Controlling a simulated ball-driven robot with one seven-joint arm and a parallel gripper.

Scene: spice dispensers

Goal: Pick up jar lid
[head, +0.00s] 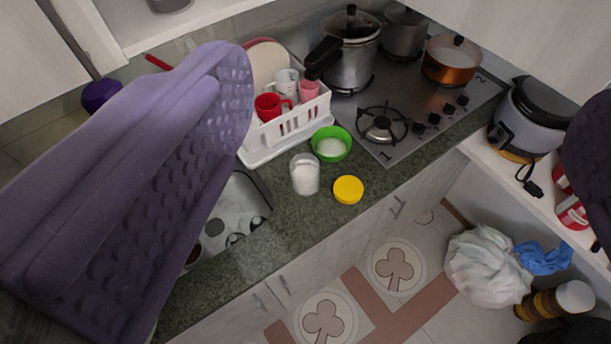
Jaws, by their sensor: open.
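A yellow jar lid (348,189) lies flat on the dark green stone counter (268,269), close to its front edge. An open glass jar (305,174) with white contents stands just left of the lid, apart from it. A green bowl (331,144) with white contents is behind them. My gripper (420,135) shows as two large purple textured fingers, one at the left and one at the right edge. The fingers are wide apart with nothing between them. The lid appears between them in the picture, farther away and not touched.
A white dish rack (287,133) with cups stands behind the jar. A gas stove (400,104) with pots is at the back right. A sink (236,210) lies left of the jar. A lower shelf at right holds an appliance (535,115).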

